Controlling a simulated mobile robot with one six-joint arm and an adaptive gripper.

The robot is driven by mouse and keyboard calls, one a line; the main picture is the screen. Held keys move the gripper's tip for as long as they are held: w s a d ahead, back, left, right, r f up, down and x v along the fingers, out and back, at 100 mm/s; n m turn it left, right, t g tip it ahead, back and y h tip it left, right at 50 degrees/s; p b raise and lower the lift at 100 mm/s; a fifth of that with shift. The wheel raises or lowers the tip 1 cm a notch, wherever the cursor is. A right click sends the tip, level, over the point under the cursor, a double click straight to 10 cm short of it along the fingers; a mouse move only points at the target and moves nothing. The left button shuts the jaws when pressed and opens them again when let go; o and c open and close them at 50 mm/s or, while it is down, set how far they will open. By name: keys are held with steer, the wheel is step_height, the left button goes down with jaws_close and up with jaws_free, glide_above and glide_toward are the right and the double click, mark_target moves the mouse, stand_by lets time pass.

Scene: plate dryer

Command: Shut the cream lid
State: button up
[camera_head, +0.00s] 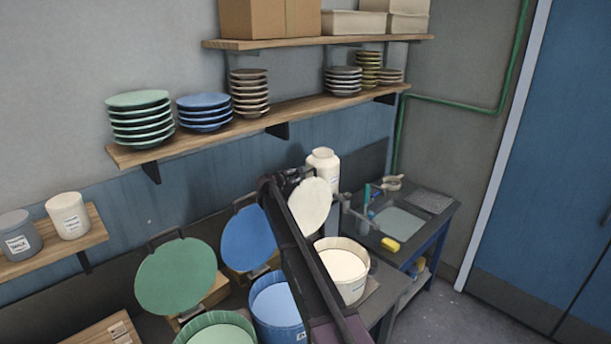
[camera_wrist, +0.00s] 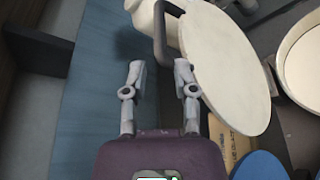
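The cream lid (camera_head: 309,205) stands raised and open behind the cream tub (camera_head: 358,286). In the wrist view the lid (camera_wrist: 228,75) fills the upper right, and the cream tub's rim (camera_wrist: 283,60) shows at the right edge. A dark handle (camera_wrist: 160,35) sits at the lid's edge. My gripper (camera_wrist: 159,68) is open and empty, with its fingertips just short of the handle and to the left of the lid. In the head view my gripper (camera_head: 283,180) is at the lid's upper left, partly hidden by my dark arm.
A raised blue lid (camera_head: 248,238) and blue tub (camera_head: 277,308) stand left of my arm, with a raised green lid (camera_head: 175,277) and green tub (camera_head: 218,331) further left. A white jar (camera_head: 323,163) stands behind the cream lid. A plate shelf (camera_head: 300,108) hangs above.

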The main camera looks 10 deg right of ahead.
steer(key=b+x, duration=0.2)
steer(key=x, duration=0.6)
steer(key=shift+w+d+f, duration=0.15)
steer(key=shift+w+d, duration=0.05)
steer(key=shift+w, duration=0.1)
